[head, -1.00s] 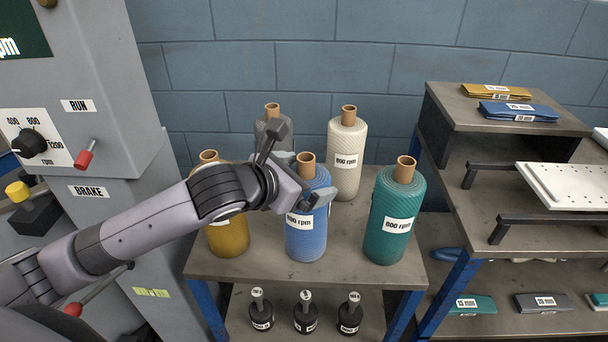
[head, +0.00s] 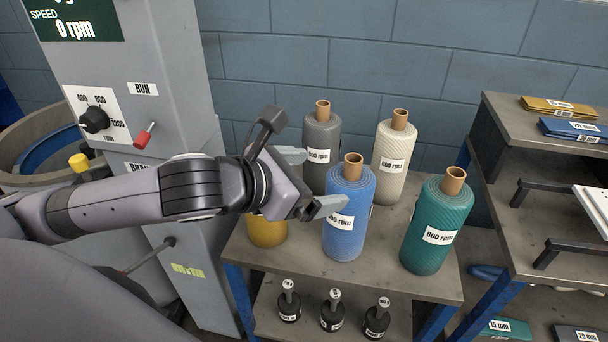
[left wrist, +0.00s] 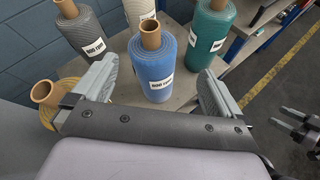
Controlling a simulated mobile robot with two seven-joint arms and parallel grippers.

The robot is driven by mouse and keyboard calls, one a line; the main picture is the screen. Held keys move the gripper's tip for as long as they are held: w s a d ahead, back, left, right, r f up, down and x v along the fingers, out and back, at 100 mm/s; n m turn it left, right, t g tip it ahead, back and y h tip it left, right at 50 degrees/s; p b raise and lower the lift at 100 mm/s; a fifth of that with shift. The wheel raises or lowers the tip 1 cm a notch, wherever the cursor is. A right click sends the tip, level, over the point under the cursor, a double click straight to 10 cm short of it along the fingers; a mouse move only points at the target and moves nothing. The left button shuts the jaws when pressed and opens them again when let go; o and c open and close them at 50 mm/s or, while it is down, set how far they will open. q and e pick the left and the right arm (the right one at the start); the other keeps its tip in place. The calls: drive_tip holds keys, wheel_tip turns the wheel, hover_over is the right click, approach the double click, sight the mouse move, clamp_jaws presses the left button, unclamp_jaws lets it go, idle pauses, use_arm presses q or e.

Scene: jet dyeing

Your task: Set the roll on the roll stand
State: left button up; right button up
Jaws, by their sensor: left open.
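Several upright rolls with brown cores stand on a grey table (head: 285,262): a blue roll (head: 347,225), a yellow roll (head: 267,232), a dark grey roll (head: 321,165), a cream roll (head: 393,165) and a green roll (head: 437,225). My left gripper (head: 308,181) is open and empty, left of the blue roll's upper part. In the left wrist view, the blue roll (left wrist: 153,78) appears between the spread fingers, beyond them. My arm and gripper hide much of the yellow roll. I cannot tell which structure is the roll stand.
Several black weights (head: 332,316) stand on the table's lower shelf. A grey machine (head: 165,60) with a dial and red lever stands left. A shelf unit (head: 510,115) with folded cloths and black brackets stands right. Grey jaw-like parts (left wrist: 300,128) show at the left wrist view's right edge.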

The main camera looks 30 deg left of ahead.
use_arm(q)
wheel_tip(320, 180, down, 13)
drive_tip(key=s+d+n+h, duration=0.1)
drive_tip(key=d+n, duration=0.2)
drive_tip(key=n, duration=1.8)
drive_tip(key=s+a+f+n+y, duration=0.1)
drive_tip(key=s+a+f+n, duration=0.1)
drive_tip(key=s+f+n, duration=0.4)
drive_tip(key=s+a+f+n+g+y, duration=0.1)
drive_tip(key=s+f+n, duration=0.5)
drive_tip(key=f+n, duration=0.6)
drive_tip(key=shift+s+a+f+n+g+y, duration=0.3)
drive_tip(key=shift+a+n+y, duration=0.15)
drive_tip(key=shift+n+y, duration=0.15)
drive_tip(key=shift+r, duration=0.1)
drive_tip(key=shift+r+p, duration=1.15)
drive_tip(key=shift+p, duration=0.15)
